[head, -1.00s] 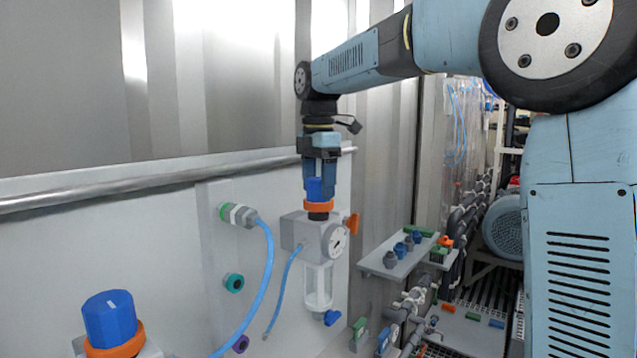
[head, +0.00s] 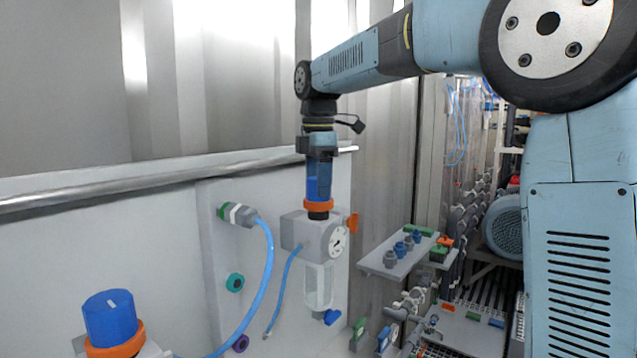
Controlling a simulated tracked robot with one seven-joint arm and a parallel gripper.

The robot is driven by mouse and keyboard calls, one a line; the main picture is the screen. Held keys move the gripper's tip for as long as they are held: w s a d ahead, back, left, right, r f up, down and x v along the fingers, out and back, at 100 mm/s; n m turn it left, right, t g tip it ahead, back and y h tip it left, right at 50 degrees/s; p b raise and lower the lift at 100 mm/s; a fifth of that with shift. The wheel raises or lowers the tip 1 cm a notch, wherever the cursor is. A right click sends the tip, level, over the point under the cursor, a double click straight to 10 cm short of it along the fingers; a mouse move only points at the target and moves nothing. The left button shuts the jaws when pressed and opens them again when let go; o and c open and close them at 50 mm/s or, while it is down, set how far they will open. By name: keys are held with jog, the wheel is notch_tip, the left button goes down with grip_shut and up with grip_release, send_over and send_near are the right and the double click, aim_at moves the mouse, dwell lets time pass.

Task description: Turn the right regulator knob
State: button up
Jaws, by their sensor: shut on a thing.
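The right regulator (head: 309,232) is a grey block on the white panel, with a round gauge on its side and a clear bowl below. Its blue knob (head: 313,187) stands on top above an orange ring (head: 318,205). My gripper (head: 320,182) points straight down over it and is shut on the knob, with the fingers covering much of it. The left regulator's blue knob (head: 110,316) with its orange ring is at the lower left, apart from my gripper.
A light blue hose (head: 266,275) curves down from a fitting (head: 238,214) left of the right regulator. A metal rail (head: 120,190) runs along the panel top. A small shelf (head: 408,257) with several fittings is to the right.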

jog(key=m, duration=0.5)
jog(key=shift+m, duration=0.3)
jog(key=m, duration=0.4)
jog(key=shift+m, duration=0.3)
jog(key=m, duration=1)
jog(key=o, duration=1)
notch_tip(320, 180, up, 14)
jog(key=shift+w+f, duration=0.1)
jog(key=shift+f, duration=0.05)
